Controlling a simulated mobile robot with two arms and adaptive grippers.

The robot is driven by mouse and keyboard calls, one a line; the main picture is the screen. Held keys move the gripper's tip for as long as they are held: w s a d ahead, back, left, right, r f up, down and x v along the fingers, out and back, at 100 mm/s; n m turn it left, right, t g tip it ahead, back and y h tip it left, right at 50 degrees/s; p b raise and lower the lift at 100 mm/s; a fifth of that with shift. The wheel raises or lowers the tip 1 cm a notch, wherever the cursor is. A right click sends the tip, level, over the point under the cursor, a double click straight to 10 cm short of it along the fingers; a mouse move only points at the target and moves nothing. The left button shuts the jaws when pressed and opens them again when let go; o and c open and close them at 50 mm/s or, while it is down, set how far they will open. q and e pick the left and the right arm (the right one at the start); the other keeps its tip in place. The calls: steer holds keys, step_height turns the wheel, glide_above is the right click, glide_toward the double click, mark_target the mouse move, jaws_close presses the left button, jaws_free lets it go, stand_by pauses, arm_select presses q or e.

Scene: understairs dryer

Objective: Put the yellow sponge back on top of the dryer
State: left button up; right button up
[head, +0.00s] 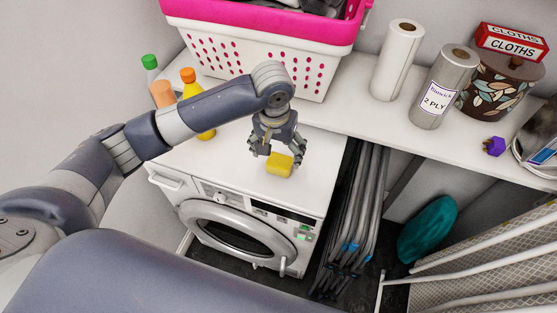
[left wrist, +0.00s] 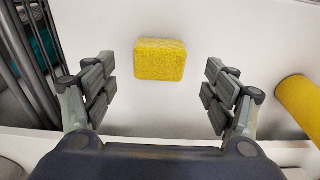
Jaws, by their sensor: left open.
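My left gripper (head: 275,152) is over the dryer top, directly above and behind the sponge. Its fingers are spread wide in the left wrist view (left wrist: 160,88), with clear space on both sides of the sponge and nothing held. My right gripper is in neither view.
A yellow bottle (head: 197,108) stands left of my left gripper, beside other bottles (head: 150,65). A pink and white laundry basket (head: 263,50) is behind. Paper rolls (head: 397,60) stand on the shelf at right. Folded grey frames (head: 357,215) fill the gap right of the dryer.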

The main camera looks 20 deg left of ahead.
mark_target(277, 166)
arm_select(q)
steer(key=r, duration=0.5)
steer(key=shift+s+r, duration=0.15)
steer(key=shift+s, duration=0.15)
